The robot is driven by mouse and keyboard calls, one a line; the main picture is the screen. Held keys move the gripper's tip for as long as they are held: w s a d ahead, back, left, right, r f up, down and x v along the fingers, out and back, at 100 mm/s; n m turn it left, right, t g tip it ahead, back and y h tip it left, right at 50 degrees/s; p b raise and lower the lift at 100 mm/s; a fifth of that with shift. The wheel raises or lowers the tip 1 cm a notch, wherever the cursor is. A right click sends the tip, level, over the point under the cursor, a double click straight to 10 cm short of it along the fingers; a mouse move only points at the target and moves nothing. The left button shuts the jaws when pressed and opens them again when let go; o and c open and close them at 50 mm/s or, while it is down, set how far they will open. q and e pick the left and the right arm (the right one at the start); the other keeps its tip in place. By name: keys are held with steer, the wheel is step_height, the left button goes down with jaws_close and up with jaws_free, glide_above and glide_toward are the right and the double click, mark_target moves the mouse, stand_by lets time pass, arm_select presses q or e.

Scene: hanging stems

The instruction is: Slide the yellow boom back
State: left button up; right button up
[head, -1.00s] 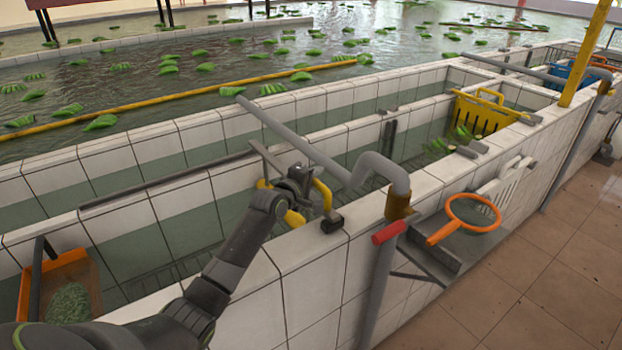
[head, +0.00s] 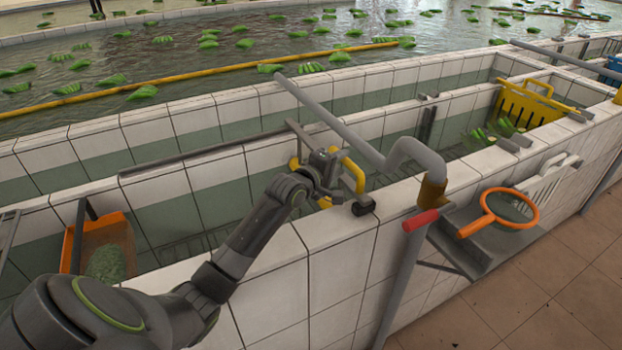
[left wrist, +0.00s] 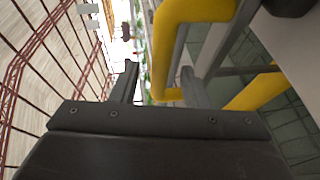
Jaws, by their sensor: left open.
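A long yellow boom (head: 200,80) lies across the water of the large pool at the back in the head view, among floating green bunches. My left gripper (head: 325,162) is open over the near tiled trough, well on the near side of the boom. A bent yellow tube (head: 353,176) stands close beside it at the trough wall. In the left wrist view the open fingers (left wrist: 158,82) point away, and the yellow tube (left wrist: 168,50) passes close to the right finger. My right gripper is not in view.
A grey bent pipe (head: 340,128) with a red-ended handle crosses the trough right of my gripper. An orange scoop (head: 122,225) stands at left. An orange-rimmed net (head: 512,208) rests on an outside shelf. Floor is clear at right.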

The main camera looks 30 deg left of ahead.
arm_select(q)
steer(key=v, duration=1.2)
steer(key=shift+d+f, duration=0.1)
